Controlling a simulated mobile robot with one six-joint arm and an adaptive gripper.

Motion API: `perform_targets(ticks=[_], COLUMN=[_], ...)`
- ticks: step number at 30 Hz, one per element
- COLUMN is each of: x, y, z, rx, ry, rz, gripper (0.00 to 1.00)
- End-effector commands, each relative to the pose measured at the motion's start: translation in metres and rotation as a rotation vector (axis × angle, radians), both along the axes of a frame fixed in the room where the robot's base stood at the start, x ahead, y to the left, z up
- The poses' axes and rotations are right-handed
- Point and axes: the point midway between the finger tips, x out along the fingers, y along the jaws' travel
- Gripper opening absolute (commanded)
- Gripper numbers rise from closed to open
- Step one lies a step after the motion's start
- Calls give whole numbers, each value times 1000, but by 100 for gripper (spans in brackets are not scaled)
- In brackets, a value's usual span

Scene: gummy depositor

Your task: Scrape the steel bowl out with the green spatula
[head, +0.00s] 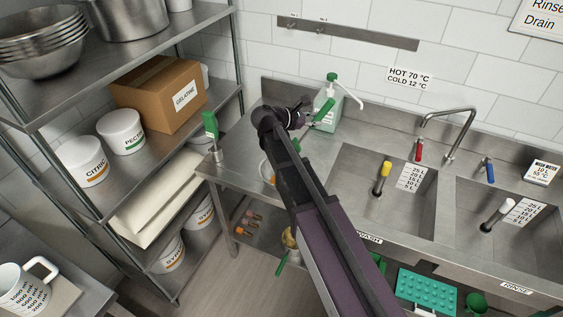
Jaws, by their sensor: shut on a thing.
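My gripper (308,120) is above the back of the steel counter, left of the sinks. It is small and partly hidden by my arm. It is shut on a slim green piece (323,110) that slants up to the right and looks like the green spatula; its other end is not clear. A stack of steel bowls (42,60) sits on the upper shelf at the left, well away from my gripper. A pale curved edge (263,168) shows beside my arm on the counter; I cannot tell whether it is a bowl.
A green-topped soap bottle (328,121) stands behind my gripper. An upright green item (210,124) stands at the counter's left end. Two sinks with a tap (450,118) lie right. The shelf rack (238,100) stands left. Bare counter (240,140) shows left of my arm.

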Motion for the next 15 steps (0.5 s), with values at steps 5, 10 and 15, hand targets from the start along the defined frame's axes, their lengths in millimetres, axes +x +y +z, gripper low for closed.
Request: perform_targets(ticks=[5,10,15], x=[0,0,0], y=[0,0,0], z=[11,24,36], rx=[0,0,0], ry=[0,0,0], rz=[0,0,0], gripper=[0,0,0])
